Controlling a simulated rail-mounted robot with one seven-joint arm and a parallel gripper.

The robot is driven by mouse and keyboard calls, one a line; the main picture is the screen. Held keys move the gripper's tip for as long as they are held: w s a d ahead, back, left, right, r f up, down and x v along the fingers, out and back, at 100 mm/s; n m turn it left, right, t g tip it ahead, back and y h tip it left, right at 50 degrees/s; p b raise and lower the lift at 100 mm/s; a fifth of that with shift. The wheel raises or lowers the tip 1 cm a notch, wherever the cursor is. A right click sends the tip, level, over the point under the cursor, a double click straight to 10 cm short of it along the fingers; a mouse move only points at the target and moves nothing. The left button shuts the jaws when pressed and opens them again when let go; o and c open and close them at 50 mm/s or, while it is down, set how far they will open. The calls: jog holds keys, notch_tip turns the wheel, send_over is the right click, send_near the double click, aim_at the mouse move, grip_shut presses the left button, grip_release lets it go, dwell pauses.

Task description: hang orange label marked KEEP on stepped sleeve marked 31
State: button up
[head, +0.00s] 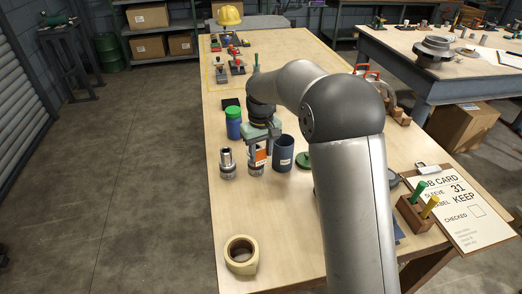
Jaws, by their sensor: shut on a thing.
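My gripper (262,141) is over the near half of the wooden bench, pointing down, and is shut on the orange label (260,155). The label hangs upright below the jaws; its print is too small to read. A grey metal stepped sleeve (227,165) stands upright to the left of the gripper. Another metal sleeve (255,169) stands directly below or behind the label, partly hidden by it. I cannot tell whether the label touches this sleeve. The number marks on the sleeves cannot be read.
A dark blue cup (283,153) stands close right of the gripper, a blue jar with a green lid (233,122) behind left. A tape roll (241,253) lies near the front. A job card (458,208) reading 31 and KEEP and a wooden marker block (417,212) are at right.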

jog(key=shift+f, duration=0.1)
jog(key=shift+f+b, duration=0.75)
jog(key=shift+f, duration=0.35)
jog(key=o, duration=1.1)
jog(key=shift+r+p, duration=2.85)
jog(key=shift+r, duration=1.2)
